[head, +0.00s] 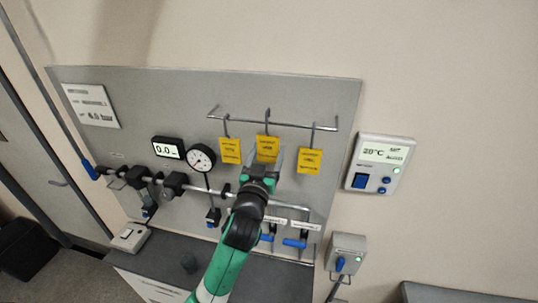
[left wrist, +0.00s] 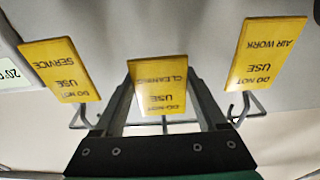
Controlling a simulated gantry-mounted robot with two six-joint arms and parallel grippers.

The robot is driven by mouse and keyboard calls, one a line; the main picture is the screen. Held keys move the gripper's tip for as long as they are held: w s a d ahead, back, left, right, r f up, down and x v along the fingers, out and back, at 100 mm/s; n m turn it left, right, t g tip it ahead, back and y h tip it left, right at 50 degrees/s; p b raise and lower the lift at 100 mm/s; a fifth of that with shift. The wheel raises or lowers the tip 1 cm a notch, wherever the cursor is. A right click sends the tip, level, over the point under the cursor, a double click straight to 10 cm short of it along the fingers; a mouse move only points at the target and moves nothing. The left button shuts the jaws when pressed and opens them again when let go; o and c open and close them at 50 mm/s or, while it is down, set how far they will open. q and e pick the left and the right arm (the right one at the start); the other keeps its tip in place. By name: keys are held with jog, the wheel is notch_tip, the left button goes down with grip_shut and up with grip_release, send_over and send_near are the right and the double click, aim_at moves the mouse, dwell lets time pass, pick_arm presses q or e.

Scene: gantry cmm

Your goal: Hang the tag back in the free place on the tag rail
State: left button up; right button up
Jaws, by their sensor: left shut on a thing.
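The tag rail (head: 290,125) is a thin metal bar with hooks, high on the grey wall panel. A yellow tag, "cleaning" (head: 267,145), is between the fingers of my left gripper (head: 265,162), which is shut on it at the middle hook. The left wrist view shows this tag (left wrist: 160,85) upside down, with a hook (left wrist: 165,123) partly behind it; I cannot tell whether the hook passes through its hole. A yellow "air work" tag (head: 230,151) hangs on the left hook and a yellow "service" tag (head: 309,161) on the right hook. My right gripper is out of view.
A thermostat box (head: 379,165) is on the wall at right. The hanging tags flank my gripper closely.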

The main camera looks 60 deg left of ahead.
pick_arm(q)
jog(key=shift+w+a, duration=0.25)
jog(key=shift+a, duration=0.05)
jog(key=shift+w+f+b, duration=0.15)
jog(key=shift+f+b, duration=0.45)
jog(key=shift+b, duration=0.05)
jog(key=shift+f+b, duration=0.5)
jog(key=shift+f, duration=0.1)
